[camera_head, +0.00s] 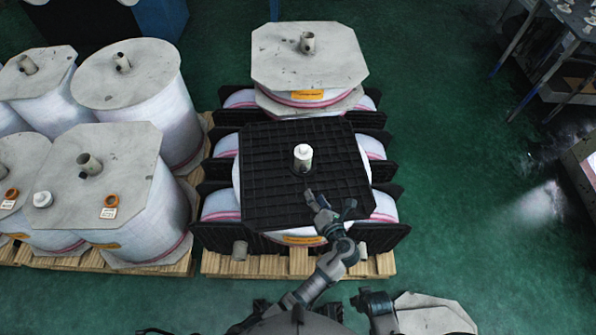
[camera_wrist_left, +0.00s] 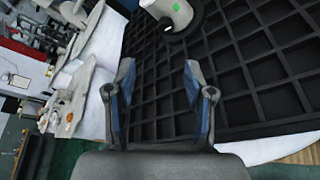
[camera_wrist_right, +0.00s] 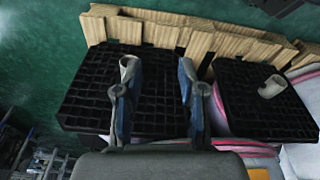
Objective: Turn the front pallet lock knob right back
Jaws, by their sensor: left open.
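A white knob (camera_head: 303,155) stands upright at the middle of the black grid plate (camera_head: 265,200) on the front film stack. In the left wrist view the knob (camera_wrist_left: 172,12) shows at the top edge with a green dot, partly cut off by the frame. My left gripper (camera_head: 331,203) is open and empty over the near part of the plate, short of the knob and apart from it. Its two fingers (camera_wrist_left: 158,90) stand wide apart. My right gripper (camera_wrist_right: 156,100) is open and empty, facing the stack's front with a grey stub (camera_wrist_right: 130,68) behind its left finger.
Grey stubs (camera_head: 240,250) (camera_head: 362,252) stick out of the stack's front, above a wooden pallet (camera_head: 290,263). Wrapped rolls (camera_head: 110,190) with grey caps crowd the left. Another stack (camera_head: 290,65) with a grey top stands behind. Green floor (camera_head: 450,150) is free at right.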

